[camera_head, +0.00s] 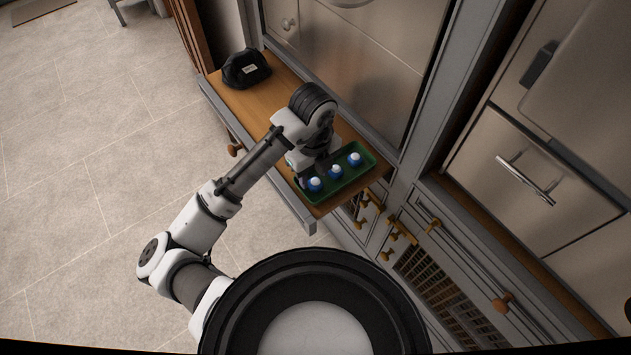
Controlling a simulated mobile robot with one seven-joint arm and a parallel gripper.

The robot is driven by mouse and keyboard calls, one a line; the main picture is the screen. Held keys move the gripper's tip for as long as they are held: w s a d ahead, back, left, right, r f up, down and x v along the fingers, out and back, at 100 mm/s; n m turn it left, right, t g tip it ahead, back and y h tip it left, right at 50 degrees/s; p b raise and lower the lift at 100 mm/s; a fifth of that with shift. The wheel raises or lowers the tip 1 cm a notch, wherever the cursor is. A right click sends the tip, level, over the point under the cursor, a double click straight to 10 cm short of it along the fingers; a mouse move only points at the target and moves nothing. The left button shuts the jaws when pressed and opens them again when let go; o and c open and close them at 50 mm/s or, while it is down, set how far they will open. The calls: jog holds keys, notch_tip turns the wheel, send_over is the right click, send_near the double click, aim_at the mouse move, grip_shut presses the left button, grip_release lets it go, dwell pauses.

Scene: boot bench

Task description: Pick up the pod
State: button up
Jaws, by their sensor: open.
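Three small round blue-and-white items, which look like pods, sit in a row in a green tray (357,184). The front-left pod (315,185) is nearest my gripper, the middle pod (336,172) is beside it, and the third pod (355,159) is at the right end. I cannot tell which one the task means. My gripper (304,181) is open above the tray's left end, close to the front-left pod. My wrist hides part of the tray's back edge, and the fingertips are small and dark. I cannot tell whether they touch the pod.
The tray lies on a wooden bench top (272,98) with a grey front edge. A black cap-like object (246,69) lies at the bench's far left end. A panelled wall rises behind the bench. Drawers with wooden knobs stand to the right. The tiled floor at left is open.

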jog(key=shift+f, duration=0.65)
jog(key=c, duration=0.7)
jog(key=shift+c, duration=0.2)
jog(key=shift+r, duration=0.15)
